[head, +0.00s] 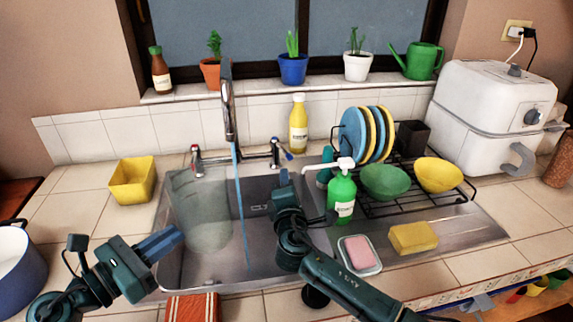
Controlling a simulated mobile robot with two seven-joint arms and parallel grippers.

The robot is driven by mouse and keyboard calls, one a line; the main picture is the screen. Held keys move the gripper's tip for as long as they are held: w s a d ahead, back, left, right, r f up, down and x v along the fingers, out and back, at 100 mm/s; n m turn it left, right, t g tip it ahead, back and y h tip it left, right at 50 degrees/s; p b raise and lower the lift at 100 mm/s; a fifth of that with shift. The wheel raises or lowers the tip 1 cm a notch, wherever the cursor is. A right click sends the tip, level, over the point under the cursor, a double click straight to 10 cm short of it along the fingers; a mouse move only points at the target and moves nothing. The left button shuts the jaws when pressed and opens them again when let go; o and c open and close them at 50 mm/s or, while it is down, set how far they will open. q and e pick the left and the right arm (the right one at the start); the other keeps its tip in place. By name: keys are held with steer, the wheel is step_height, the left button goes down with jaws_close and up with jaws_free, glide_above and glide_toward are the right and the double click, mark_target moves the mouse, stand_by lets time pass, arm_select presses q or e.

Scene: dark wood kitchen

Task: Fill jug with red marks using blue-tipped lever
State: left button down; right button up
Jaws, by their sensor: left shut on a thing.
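A clear, greyish jug (202,212) is at the left of the sink (218,272); I cannot make out its red marks. My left gripper (174,238) is shut on the jug at its lower left side, where the grip is hard to see. The tap (228,105) runs a thin blue stream of water (241,205), which falls to the right of the jug into the sink. The blue-tipped lever (286,153) is on the tap's right side, and a red-tipped lever (196,155) is on its left. My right gripper (283,180) is just below the blue-tipped lever; its fingers are unclear.
A green soap bottle (341,198) stands right of my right gripper. A dish rack (455,200) holds plates and bowls. A yellow container (131,180) stands left of the sink.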

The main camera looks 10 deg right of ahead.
mark_target(286, 157)
steer(key=shift+o, duration=1.4)
steer(key=n, duration=0.4)
steer(key=shift+s, duration=0.15)
steer(key=shift+o, duration=0.2)
steer(key=shift+n, duration=1.2)
steer(key=w+n, duration=0.2)
steer(key=w, duration=0.1)
steer(key=w+d+n, duration=0.1)
steer(key=w+n, duration=0.2)
steer(key=w, duration=0.1)
steer(key=w+d+n, duration=0.1)
steer(key=w+n, duration=0.2)
steer(key=w, duration=0.1)
steer(key=shift+w+r+h, duration=0.1)
steer(key=shift+w+h, duration=0.05)
steer(key=shift+h, duration=0.15)
steer(key=shift+c, duration=0.2)
